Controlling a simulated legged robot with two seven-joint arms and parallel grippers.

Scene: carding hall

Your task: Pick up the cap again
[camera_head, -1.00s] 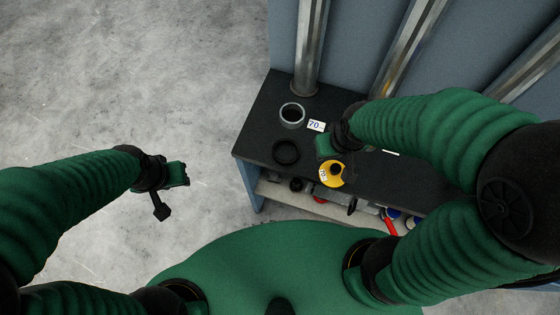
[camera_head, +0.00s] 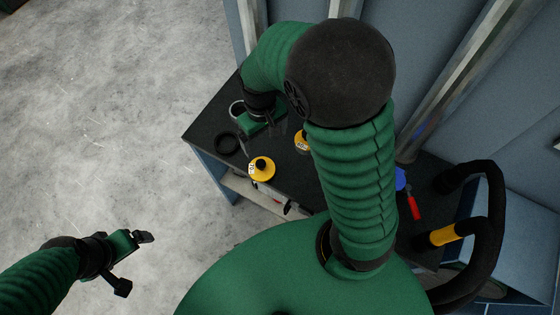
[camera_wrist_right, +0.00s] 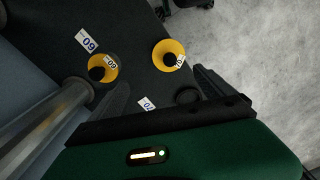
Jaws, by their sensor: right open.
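A yellow cap with a black knob and a white label (camera_head: 262,172) lies near the front edge of the dark bench. In the right wrist view this cap (camera_wrist_right: 163,61) has a label that seems to read 70. A second yellow cap (camera_head: 301,147), marked 60 in the wrist view (camera_wrist_right: 107,72), lies farther along, partly behind my arm in the head view. My right gripper (camera_head: 277,126) is open above the bench, beyond the first cap and apart from it. My left gripper (camera_head: 140,240) is over the floor, away from the bench; its jaws are unclear.
A black ring (camera_head: 227,143) and a metal-rimmed opening (camera_head: 236,108) are at the bench's left end. White number tags (camera_wrist_right: 147,103) lie on the bench. A red-handled tool (camera_head: 414,206) and a black handle with a yellow band (camera_head: 446,234) are at the right. The floor at left is clear.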

